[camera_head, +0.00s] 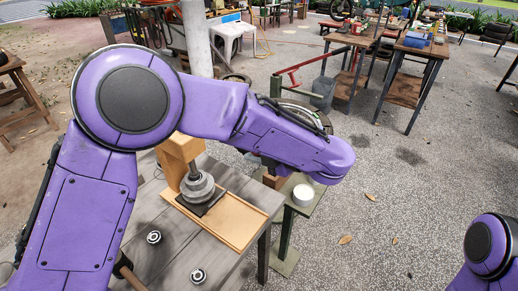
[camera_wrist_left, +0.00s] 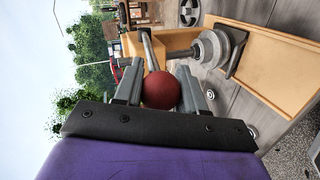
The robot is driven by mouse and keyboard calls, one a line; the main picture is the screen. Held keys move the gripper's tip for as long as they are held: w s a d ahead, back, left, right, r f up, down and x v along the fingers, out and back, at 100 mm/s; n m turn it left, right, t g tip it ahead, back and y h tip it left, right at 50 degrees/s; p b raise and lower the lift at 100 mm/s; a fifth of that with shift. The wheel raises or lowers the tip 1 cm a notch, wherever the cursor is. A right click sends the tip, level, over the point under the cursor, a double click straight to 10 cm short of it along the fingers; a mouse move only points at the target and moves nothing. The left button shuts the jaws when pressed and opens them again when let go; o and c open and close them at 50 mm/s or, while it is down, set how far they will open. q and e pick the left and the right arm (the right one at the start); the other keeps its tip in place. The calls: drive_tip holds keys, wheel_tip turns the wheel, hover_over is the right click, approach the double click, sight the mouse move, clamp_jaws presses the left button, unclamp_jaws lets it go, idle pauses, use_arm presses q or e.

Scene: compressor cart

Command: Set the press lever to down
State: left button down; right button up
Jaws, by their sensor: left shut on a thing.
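The press has a light wooden post (camera_head: 180,150), a grey ram with round discs (camera_head: 197,189) and a wooden base board (camera_head: 240,218). In the left wrist view its discs (camera_wrist_left: 211,48) sit just above a dark plate. A grey lever rod (camera_wrist_left: 149,48) ends near a dark red ball knob (camera_wrist_left: 160,91). My left gripper (camera_wrist_left: 162,80) is shut on the knob, with one grey finger on each side. In the head view my purple left arm hides the lever, and I cannot make out the knob. My right gripper is out of view.
The press stands on a grey plank bench (camera_head: 150,235) with two small round metal fittings. A green stand with a white round item (camera_head: 303,195) is just right of the bench. Other work tables (camera_head: 350,60) stand farther back. Open gravel lies to the right.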

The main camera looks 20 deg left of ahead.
use_arm(q)
drive_tip(key=c, duration=0.7)
unclamp_jaws()
drive_tip(key=shift+d, duration=0.1)
drive_tip(key=b+v, duration=0.1)
drive_tip(key=v, duration=0.9)
drive_tip(key=shift+d+r+b, duration=0.1)
drive_tip(key=shift+d+b, duration=0.1)
drive_tip(key=shift+b, duration=0.1)
